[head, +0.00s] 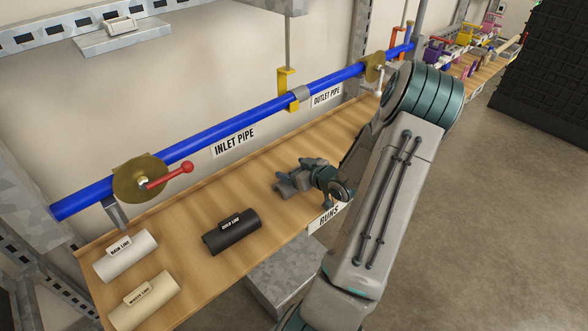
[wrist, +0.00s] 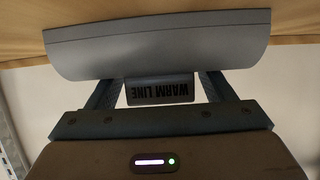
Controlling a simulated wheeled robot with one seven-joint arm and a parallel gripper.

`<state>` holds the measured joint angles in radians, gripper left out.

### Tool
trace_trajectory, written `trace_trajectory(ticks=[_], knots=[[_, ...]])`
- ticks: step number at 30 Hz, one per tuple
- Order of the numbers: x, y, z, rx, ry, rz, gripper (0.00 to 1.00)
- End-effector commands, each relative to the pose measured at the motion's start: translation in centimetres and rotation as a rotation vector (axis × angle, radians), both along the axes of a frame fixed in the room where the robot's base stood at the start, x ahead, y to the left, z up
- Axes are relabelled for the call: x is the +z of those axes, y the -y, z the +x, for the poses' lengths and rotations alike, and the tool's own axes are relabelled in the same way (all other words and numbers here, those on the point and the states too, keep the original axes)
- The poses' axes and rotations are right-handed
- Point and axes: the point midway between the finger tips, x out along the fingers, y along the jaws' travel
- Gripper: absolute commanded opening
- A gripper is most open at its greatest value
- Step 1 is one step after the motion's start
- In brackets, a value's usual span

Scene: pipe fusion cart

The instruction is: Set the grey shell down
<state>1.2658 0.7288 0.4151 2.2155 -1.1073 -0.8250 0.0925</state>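The grey shell (wrist: 160,45) spans the upper part of the wrist view, with its "WARM LINE" tab (wrist: 160,90) toward me. My gripper (wrist: 160,95) has a finger at each end of that tab and is shut on it. In the head view my gripper (head: 318,177) is low over the middle of the wooden bench top (head: 190,215), with grey shapes at its tip that I take for the shell. The shell lies close to the wood; I cannot tell whether they touch.
A black shell (head: 231,231), a white shell (head: 126,255) and a cream shell (head: 144,301) lie on the bench to the left. A blue pipe (head: 225,130) with a brass valve (head: 140,180) and yellow bracket (head: 287,90) runs behind. Bare wood lies between pipe and gripper.

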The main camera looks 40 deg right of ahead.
Motion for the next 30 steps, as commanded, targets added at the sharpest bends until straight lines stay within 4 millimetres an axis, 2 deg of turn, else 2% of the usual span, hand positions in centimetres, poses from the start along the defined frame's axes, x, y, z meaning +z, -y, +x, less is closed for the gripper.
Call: trace_trajectory(ticks=[6,11,21,25,30], knots=[[0.6,0.0,-0.1,-0.001,0.000,0.000,0.76],[1.6,0.3,-2.6,-0.003,-0.001,-0.003,0.76],[4.2,0.8,-9.1,-0.002,-0.001,-0.002,0.76],[4.7,0.8,-10.4,-0.001,-0.001,-0.001,0.76],[5.0,0.8,-11.1,0.001,0.000,0.000,0.76]])
